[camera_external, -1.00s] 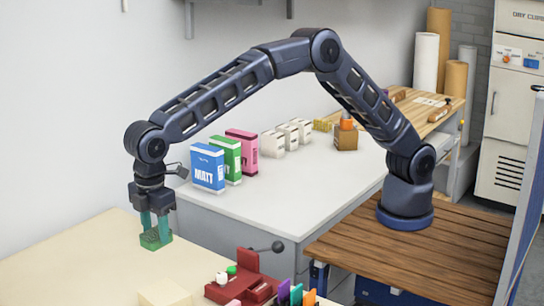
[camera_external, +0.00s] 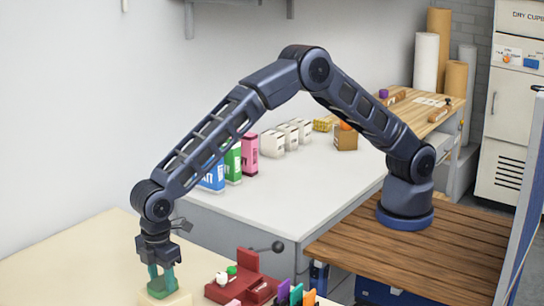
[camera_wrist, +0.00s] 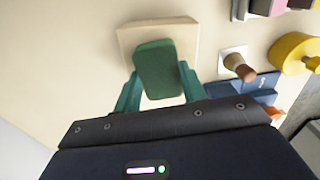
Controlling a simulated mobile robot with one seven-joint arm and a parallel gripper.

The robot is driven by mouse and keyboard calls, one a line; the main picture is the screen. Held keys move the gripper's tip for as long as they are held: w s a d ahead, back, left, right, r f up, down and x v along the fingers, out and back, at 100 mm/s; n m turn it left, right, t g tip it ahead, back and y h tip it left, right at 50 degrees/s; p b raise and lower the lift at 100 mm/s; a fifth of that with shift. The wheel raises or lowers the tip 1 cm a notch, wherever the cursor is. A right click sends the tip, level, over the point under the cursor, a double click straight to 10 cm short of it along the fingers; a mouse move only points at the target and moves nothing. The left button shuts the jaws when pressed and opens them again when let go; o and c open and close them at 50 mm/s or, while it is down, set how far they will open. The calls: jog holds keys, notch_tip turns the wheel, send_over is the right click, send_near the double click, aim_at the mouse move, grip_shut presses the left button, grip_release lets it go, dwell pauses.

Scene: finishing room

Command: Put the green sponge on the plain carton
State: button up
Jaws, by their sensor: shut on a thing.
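The green sponge (camera_external: 157,288) is held between the two teal fingers of my gripper (camera_external: 161,278), low over the front table. In the wrist view the sponge (camera_wrist: 158,68) lies between the fingertips of my gripper (camera_wrist: 157,78). The plain carton (camera_external: 180,299) is a cream block directly below the sponge, cut off by the lower edge of the external view. The carton also shows around the sponge in the wrist view (camera_wrist: 127,37), with its middle hidden. I cannot tell whether the sponge touches the carton's top.
A red stand (camera_external: 246,285) with small coloured items is right of the carton. In the wrist view a brown-tipped object (camera_wrist: 240,68) and a yellow round object (camera_wrist: 294,52) lie to the right. The pale table (camera_external: 75,265) is clear on the left.

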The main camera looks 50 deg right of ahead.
aim_at(157, 287)
jog(key=shift+f, duration=0.1)
jog(key=o, duration=0.9)
jog(key=shift+o, duration=0.2)
notch_tip(157, 287, up, 12)
dwell(0.4)
